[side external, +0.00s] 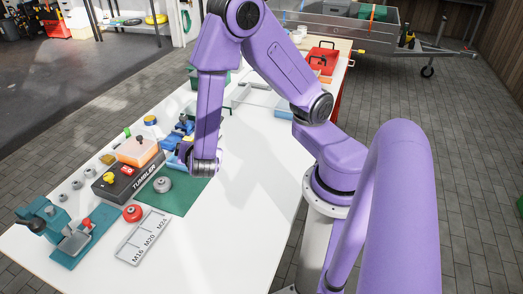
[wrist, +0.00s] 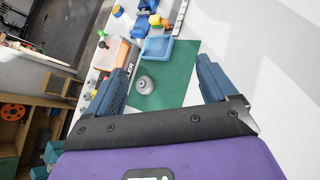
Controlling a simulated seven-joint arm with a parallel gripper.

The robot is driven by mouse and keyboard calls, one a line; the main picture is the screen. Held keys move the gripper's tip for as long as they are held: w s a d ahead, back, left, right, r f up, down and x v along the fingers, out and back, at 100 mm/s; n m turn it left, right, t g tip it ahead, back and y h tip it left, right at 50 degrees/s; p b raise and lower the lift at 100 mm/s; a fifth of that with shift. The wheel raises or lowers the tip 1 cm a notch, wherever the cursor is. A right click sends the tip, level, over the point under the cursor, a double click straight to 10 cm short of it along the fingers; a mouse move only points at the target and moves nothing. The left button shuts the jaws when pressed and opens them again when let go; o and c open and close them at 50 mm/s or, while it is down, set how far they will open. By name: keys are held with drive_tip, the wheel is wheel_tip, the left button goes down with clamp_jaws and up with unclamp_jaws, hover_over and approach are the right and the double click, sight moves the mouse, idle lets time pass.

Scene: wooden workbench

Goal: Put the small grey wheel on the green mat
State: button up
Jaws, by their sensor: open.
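The green mat (side external: 188,196) lies on the white bench; it also shows in the wrist view (wrist: 177,78). A grey wheel (side external: 162,184) lies at the mat's left side, and in the wrist view this wheel (wrist: 146,84) shows against the green, nearer the left finger. Several smaller grey wheels, one of them (side external: 76,185), lie further left, beyond the black box. My gripper (wrist: 162,66) is open and empty, its fingers apart with the mat and grey wheel in view between them. In the side view its fingers are mostly hidden by the wrist.
A black TUMBLER box (side external: 128,180) with an orange-lidded container stands left of the mat. A red wheel (side external: 132,213), a grey size tray (side external: 143,237) and a teal vise-like fixture (side external: 75,238) lie nearer. A blue tray (wrist: 157,48) adjoins the mat. The bench right of the mat is clear.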

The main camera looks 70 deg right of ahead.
drive_tip(key=s+a+r+m+g+y, duration=0.2)
drive_tip(key=s+r+m+g+y, duration=0.1)
drive_tip(key=s, duration=0.6)
drive_tip(key=s+a+r+m+g+y, duration=0.2)
drive_tip(key=s+r+m+g+y, duration=0.2)
drive_tip(key=s, duration=0.6)
drive_tip(key=r+m+y, duration=0.1)
drive_tip(key=y, duration=0.1)
drive_tip(key=shift+r+m+y, duration=0.3)
drive_tip(key=shift+r, duration=0.1)
